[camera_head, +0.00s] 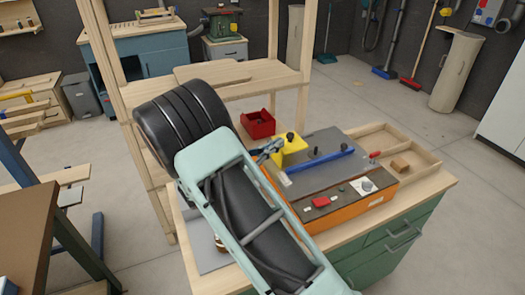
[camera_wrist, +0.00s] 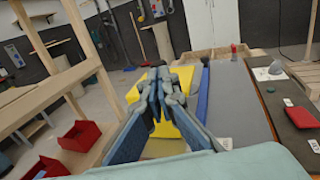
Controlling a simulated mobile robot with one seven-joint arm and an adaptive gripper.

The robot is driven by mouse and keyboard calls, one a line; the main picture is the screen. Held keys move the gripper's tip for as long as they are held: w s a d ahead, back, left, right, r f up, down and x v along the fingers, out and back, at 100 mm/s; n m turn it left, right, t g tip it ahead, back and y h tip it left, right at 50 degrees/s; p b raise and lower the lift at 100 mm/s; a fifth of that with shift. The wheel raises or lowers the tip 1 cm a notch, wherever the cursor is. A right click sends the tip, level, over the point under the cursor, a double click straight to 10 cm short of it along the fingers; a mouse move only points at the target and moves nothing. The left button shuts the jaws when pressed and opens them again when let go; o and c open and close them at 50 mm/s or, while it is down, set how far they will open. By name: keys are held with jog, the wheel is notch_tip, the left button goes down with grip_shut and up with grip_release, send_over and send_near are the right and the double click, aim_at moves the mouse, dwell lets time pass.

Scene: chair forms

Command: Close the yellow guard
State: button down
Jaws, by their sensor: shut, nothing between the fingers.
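The yellow guard (camera_head: 295,147) stands at the left end of the grey-topped orange machine on the bench. It also shows in the wrist view (camera_wrist: 184,76), behind and around my fingers, which hide part of it. My gripper (camera_head: 272,146) is shut and empty, at the left side of the guard. In the wrist view my gripper (camera_wrist: 160,76) points forward over the yellow surface. I cannot tell whether the fingertips touch the guard, nor how far the guard is open.
A blue bar (camera_head: 320,165) lies across the grey top beside the guard. The orange machine body (camera_head: 345,213) has a red button (camera_head: 320,202) on its front panel. A red bin (camera_head: 258,124) sits behind, near the wooden shelf posts. A wooden tray (camera_head: 413,150) lies to the right.

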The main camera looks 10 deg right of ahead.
jog(key=shift+x, duration=1.05)
jog(key=w+d, duration=0.3)
jog(key=d, duration=0.7)
jog(key=shift+b, duration=0.45)
jog(key=shift+w, duration=0.15)
